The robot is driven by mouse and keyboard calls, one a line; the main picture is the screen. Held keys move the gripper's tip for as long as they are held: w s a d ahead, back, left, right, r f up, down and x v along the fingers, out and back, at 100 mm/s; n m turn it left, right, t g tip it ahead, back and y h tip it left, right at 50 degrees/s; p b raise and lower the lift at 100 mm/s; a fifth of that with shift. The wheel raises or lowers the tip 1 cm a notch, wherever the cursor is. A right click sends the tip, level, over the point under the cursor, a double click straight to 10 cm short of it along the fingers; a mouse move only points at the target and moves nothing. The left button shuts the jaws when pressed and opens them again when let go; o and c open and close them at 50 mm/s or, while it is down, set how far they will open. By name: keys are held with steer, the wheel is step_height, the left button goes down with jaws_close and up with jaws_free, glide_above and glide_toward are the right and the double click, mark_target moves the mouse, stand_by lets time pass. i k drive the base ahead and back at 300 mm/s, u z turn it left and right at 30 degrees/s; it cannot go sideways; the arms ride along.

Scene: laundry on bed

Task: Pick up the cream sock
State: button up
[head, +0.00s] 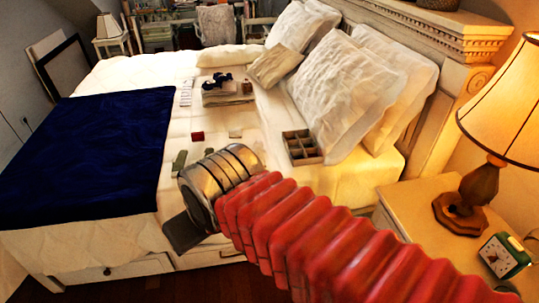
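A small cream item (235,132), which looks like the cream sock, lies flat on the pale bedding near the middle of the bed. It is too small to make out its shape. My gripper (188,228) is at the end of my red bellows arm, over the near side of the bed. The metal wrist hides part of the bedding, and a dark flat part sticks out below it. The cream item is beyond the wrist and apart from it. The fingertips are not clearly seen, nor anything between them.
A dark red item (197,136) and a grey-green item (179,162) lie near the cream item. A divided box (302,147) is to the right, before the pillows (345,90). A folded stack (228,96) lies farther back. A lamp (480,188) stands on the nightstand (415,205).

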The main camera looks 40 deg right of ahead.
mark_target(258, 147)
steer(key=z, duration=0.05)
steer(key=i, duration=1)
